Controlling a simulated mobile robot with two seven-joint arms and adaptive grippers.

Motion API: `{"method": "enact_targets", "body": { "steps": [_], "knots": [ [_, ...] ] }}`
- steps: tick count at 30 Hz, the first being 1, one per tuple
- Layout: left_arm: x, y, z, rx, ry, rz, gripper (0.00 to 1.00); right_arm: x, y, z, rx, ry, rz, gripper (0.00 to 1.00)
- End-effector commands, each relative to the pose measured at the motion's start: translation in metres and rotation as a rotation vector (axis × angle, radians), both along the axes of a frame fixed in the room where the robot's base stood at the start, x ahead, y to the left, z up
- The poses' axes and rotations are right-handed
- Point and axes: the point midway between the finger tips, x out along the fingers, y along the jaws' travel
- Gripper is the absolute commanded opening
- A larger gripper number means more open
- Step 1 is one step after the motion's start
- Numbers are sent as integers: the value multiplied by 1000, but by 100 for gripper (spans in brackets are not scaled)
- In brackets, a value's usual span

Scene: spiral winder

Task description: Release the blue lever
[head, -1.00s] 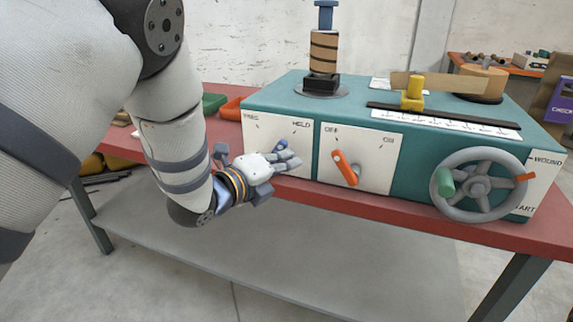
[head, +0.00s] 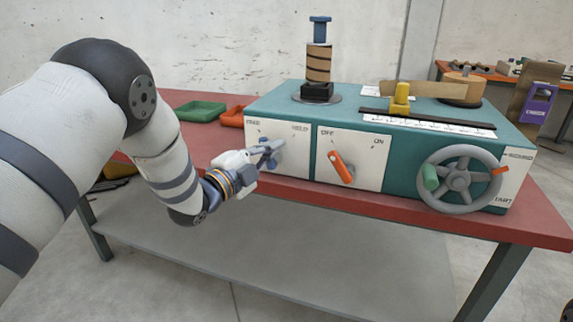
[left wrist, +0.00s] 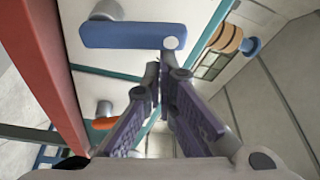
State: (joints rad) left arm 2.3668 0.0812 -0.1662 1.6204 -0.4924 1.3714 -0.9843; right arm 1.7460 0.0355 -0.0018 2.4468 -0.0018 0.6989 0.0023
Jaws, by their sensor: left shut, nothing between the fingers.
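The blue lever (left wrist: 125,35) shows in the left wrist view as a rounded blue bar with a pale round end, on the white panel of the winder. In the head view my left gripper (head: 279,147) is in front of the left panel marked FREE and HELD and hides much of the lever there. In the left wrist view my left gripper (left wrist: 162,72) is shut and empty, its fingertips close to the lever's pale end. I cannot tell whether they touch. My right gripper is not in view.
The teal winder (head: 405,165) stands on a red-topped bench (head: 330,198). An orange switch (head: 341,167) sits right of the lever panel, and a grey handwheel (head: 459,182) is further right. Green (head: 195,111) and orange (head: 232,116) trays lie behind my left arm.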

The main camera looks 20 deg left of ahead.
Motion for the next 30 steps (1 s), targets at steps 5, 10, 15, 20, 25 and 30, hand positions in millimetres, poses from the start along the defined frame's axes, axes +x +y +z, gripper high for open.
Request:
{"method": "enact_targets", "body": {
  "steps": [5,10,15,20,25,30],
  "knots": [
    [0,8,2,-133,4,1,0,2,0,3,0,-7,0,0],
    [1,14,2,-233,6,2,0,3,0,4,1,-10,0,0],
    [0,17,1,-298,11,1,0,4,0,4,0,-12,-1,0],
    [1,19,1,-333,12,1,0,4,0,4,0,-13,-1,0],
    [1,19,1,-347,12,0,0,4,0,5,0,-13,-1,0],
    [1,20,1,-349,13,0,0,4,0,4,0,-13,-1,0]
  ]
}}
